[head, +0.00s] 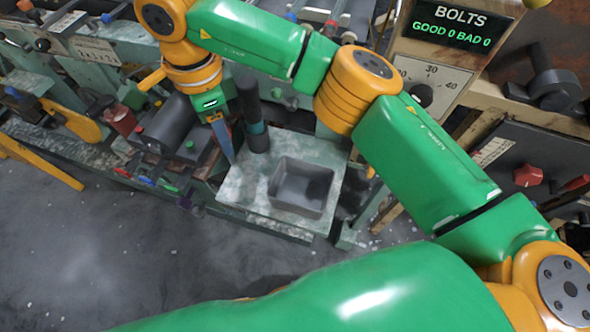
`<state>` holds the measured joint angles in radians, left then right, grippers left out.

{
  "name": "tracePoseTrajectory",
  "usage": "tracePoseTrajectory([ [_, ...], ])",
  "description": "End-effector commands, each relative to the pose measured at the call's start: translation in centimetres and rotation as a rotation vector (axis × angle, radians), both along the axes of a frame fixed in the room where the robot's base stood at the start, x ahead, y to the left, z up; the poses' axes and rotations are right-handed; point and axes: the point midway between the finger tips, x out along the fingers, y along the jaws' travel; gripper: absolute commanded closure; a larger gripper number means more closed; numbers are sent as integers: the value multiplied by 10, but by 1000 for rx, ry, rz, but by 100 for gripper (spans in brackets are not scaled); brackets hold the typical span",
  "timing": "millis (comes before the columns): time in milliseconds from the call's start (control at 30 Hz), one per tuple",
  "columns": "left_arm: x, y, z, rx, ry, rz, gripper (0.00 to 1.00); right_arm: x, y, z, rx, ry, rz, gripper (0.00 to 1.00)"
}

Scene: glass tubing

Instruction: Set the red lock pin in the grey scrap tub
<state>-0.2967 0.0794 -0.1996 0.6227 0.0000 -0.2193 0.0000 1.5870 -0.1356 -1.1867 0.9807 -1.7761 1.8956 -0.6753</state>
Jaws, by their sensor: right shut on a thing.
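The grey scrap tub (276,187) is an open, square-sided box on a worn pale plate, and the part of its inside that I see looks empty. My right gripper (228,150) points down at the left edge of that plate, left of the tub and apart from it. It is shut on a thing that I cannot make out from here. I cannot pick out the red lock pin for certain; it may be hidden at the fingers. My left gripper is out of view.
A dark upright cylinder (250,100) stands between my right gripper and the tub. A dark machine block with a green button (189,145) and a red cylinder (121,121) are to the left. A panel reading "GOOD 0 BAD 0" (449,34) is at upper right. Grey floor lies in front.

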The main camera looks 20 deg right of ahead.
Motion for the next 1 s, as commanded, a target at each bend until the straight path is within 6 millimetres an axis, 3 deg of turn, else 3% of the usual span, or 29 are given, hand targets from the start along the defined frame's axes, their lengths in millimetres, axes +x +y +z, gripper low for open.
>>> tracePoseTrajectory([
  [167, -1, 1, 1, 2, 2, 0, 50, -12, -41, -18, 0, 1, -2, 100],
  [300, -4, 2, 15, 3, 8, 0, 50, -28, -87, -36, -3, 4, -5, 100],
  [433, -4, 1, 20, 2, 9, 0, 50, -36, -110, -70, -2, 7, -5, 100],
  [633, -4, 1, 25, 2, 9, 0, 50, -43, -131, -98, -3, 4, -4, 100],
  [800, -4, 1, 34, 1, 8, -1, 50, -43, -129, -125, -1, 2, -1, 100],
  [1000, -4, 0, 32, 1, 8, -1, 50, -42, -129, -128, 0, -1, 0, 100],
])
